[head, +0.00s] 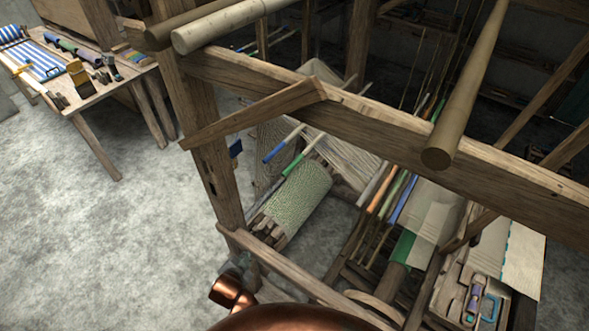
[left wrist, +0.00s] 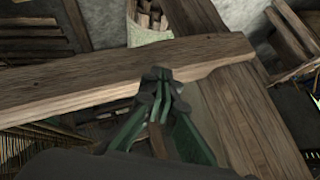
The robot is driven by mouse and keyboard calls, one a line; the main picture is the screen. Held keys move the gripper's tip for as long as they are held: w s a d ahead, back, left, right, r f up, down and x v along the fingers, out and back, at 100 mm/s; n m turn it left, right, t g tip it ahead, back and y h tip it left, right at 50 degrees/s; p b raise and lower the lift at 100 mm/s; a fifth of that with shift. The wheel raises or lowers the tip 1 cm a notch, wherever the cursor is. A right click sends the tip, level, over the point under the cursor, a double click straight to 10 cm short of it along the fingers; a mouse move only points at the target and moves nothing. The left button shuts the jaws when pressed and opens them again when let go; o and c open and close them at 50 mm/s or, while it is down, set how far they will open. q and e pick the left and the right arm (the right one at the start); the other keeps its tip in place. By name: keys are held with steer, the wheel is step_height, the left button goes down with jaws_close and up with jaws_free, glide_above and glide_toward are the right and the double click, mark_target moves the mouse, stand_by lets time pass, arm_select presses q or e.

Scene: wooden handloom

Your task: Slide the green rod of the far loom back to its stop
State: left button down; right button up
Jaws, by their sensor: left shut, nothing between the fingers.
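In the head view a green rod (head: 299,157) lies aslant beside a blue rod (head: 284,143), above a pale green patterned cloth roll (head: 298,193). More thin green and blue rods show farther back; I cannot tell which loom is the far one or where the stop is. My left gripper (head: 243,263) is small and dark at the lower left, by the foot of the wooden post, apart from these rods. In the left wrist view its green-sided fingers (left wrist: 160,82) are shut and empty, over a wooden beam (left wrist: 110,78). My right gripper is not in view.
A thick loom beam (head: 400,135) and a post (head: 212,150) stand between the camera and the rods. Several coloured rods (head: 392,195) lie right of the roll. A table (head: 95,95) with striped cloth stands at the upper left. The grey floor at left is clear.

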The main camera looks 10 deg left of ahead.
arm_select(q)
steer(key=w+d+r+m+t+h, duration=0.1)
steer(key=w+d+r+m+t, duration=0.3)
steer(key=r, duration=0.6)
steer(key=w+d+r+m+t+h+p, duration=0.1)
steer(key=w+d+r+m+h, duration=0.15)
steer(key=d+r, duration=0.6)
steer(key=w+d+r+m+t+h, duration=0.1)
steer(key=w+d+r+m+t, duration=0.2)
steer(key=r, duration=0.8)
steer(key=w+a+f+m+p, duration=0.1)
steer(key=w+p, duration=0.2)
steer(key=w, duration=0.7)
steer(key=shift+a, duration=0.35)
steer(key=shift+y, duration=0.45)
